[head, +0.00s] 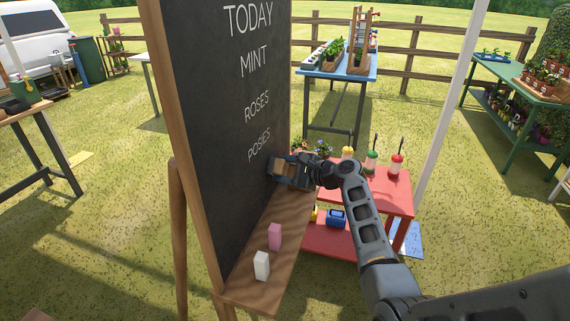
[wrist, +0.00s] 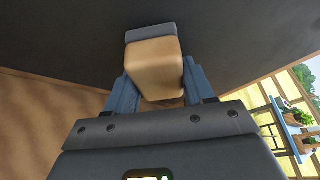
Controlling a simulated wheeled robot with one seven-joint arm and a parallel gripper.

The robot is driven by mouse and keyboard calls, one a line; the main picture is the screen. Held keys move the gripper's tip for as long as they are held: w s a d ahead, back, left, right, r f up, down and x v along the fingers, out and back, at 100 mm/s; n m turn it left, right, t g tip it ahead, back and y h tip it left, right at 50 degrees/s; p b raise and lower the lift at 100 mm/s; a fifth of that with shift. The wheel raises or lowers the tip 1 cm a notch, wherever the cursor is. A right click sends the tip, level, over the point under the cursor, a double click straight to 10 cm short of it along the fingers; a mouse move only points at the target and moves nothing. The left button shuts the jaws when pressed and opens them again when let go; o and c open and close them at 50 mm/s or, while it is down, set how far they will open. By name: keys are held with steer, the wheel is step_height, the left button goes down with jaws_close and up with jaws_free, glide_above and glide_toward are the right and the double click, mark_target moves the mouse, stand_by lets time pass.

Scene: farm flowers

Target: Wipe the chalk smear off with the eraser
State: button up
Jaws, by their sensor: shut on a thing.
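A tall chalkboard (head: 215,130) stands on a wooden easel, lettered TODAY, MINT, ROSES and POSIES in white. My gripper (head: 285,171) is at the board's lower right, just under POSIES and above the wooden ledge. It is shut on the eraser (wrist: 153,72), a tan block with a grey pad. The grey pad faces the board in the wrist view and looks close to it or touching; I cannot tell which. My gripper also shows in the wrist view (wrist: 158,88), its blue fingers on both sides of the block. I see no clear smear; my gripper and the eraser cover part of the board.
A pink block (head: 274,236) and a white block (head: 262,265) stand on the wooden ledge (head: 245,285). A red table (head: 395,198) with bottles is right of my gripper. A blue table (head: 350,76) with plants stands behind.

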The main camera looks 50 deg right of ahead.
mark_target(256, 194)
steer(key=shift+s+a+p, duration=0.45)
steer(key=shift+a, duration=0.4)
steer(key=shift+s+a+p, duration=0.2)
steer(key=shift+a+p, duration=0.25)
steer(key=shift+a, duration=0.3)
steer(key=shift+s+a, duration=0.1)
steer(key=shift+a, duration=0.2)
steer(key=shift+s+a, duration=0.2)
steer(key=shift+a, duration=0.65)
steer(key=shift+s+a, duration=0.25)
steer(key=shift+a, duration=0.65)
steer(key=shift+s+a, duration=0.2)
steer(key=shift+a, duration=0.65)
steer(key=shift+s+a, duration=0.3)
steer(key=shift+a, duration=0.5)
steer(key=shift+s+a, duration=0.3)
steer(key=shift+a, duration=0.45)
steer(key=s+d, duration=0.2)
steer(key=s, duration=0.3)
steer(key=shift+s+d, duration=0.2)
steer(key=shift+s, duration=0.2)
steer(key=shift+s, duration=0.15)
